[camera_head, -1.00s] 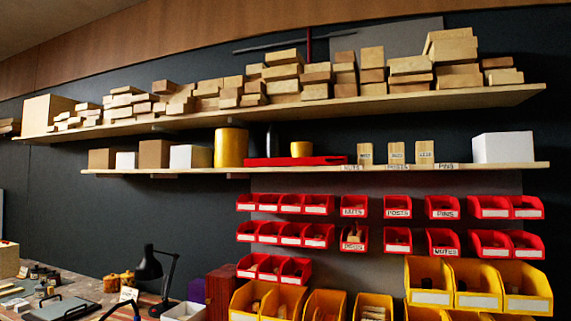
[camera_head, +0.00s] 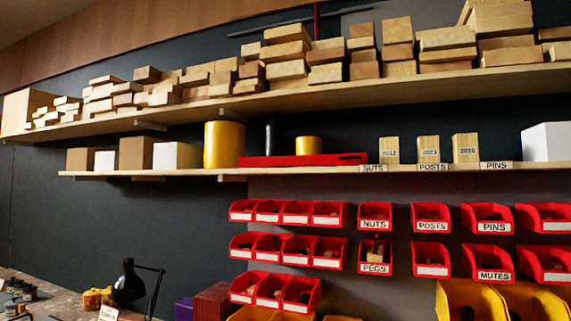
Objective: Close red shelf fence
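A long flat red piece (camera_head: 305,160), which looks like the shelf fence, lies along the front of the lower shelf (camera_head: 210,173). It runs from beside the large yellow canister to near the NUTS label. A smaller yellow canister (camera_head: 308,146) and a dark upright object (camera_head: 271,138) stand behind it. I cannot tell from this angle how the fence is hinged or whether it stands open. Neither of my grippers is in view.
Wooden blocks (camera_head: 285,50) crowd the upper shelf (camera_head: 300,102). Labelled wooden blocks (camera_head: 428,149) and a white box (camera_head: 546,142) stand right of the fence. Red bins (camera_head: 326,214) hang below. A black desk lamp (camera_head: 128,283) stands at lower left.

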